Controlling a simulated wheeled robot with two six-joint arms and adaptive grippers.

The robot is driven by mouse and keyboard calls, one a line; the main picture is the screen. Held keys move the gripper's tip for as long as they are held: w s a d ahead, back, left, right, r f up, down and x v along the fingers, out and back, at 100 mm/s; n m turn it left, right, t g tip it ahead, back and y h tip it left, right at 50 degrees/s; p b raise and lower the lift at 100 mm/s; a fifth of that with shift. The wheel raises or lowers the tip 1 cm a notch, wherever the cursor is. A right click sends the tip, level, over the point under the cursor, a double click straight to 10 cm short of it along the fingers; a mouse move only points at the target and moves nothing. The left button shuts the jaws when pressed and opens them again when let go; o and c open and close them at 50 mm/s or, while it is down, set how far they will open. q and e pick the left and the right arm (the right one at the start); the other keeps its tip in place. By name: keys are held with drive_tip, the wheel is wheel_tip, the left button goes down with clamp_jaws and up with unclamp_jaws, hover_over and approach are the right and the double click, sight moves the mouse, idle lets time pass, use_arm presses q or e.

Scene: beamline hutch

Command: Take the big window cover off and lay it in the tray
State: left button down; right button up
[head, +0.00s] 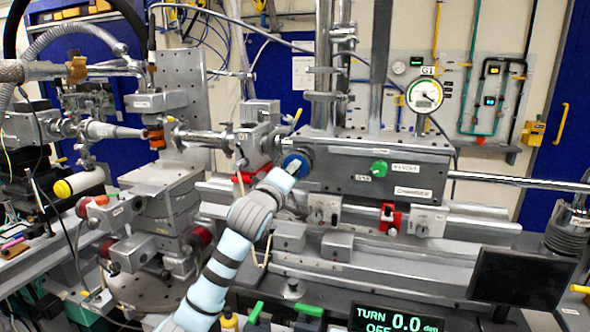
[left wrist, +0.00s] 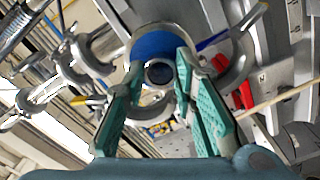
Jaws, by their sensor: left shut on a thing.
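The big window cover (head: 294,160) is a blue round cap on the left end of the grey chamber box. In the left wrist view the blue cover (left wrist: 158,44) faces me, with a dark round centre. My left gripper (head: 290,170) is at the cover; in the left wrist view its teal fingers (left wrist: 160,75) stand on either side of the cover's lower part and are shut on it. The cover looks still against the chamber; any gap is hidden. I cannot make out the tray in either view. My right gripper is not in view.
A metal beam pipe assembly (head: 205,138) stands close left of the cover. Red clamps (head: 390,217) sit on the rail below. A dark monitor (head: 520,278) stands at the lower right.

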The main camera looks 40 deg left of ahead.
use_arm(q)
drive_tip(key=shift+s, duration=0.1)
drive_tip(key=shift+v, duration=0.8)
drive_tip(key=shift+s, duration=0.15)
drive_tip(key=shift+b+v, duration=0.6)
drive_tip(key=shift+v, duration=1.9)
drive_tip(key=shift+d, duration=0.1)
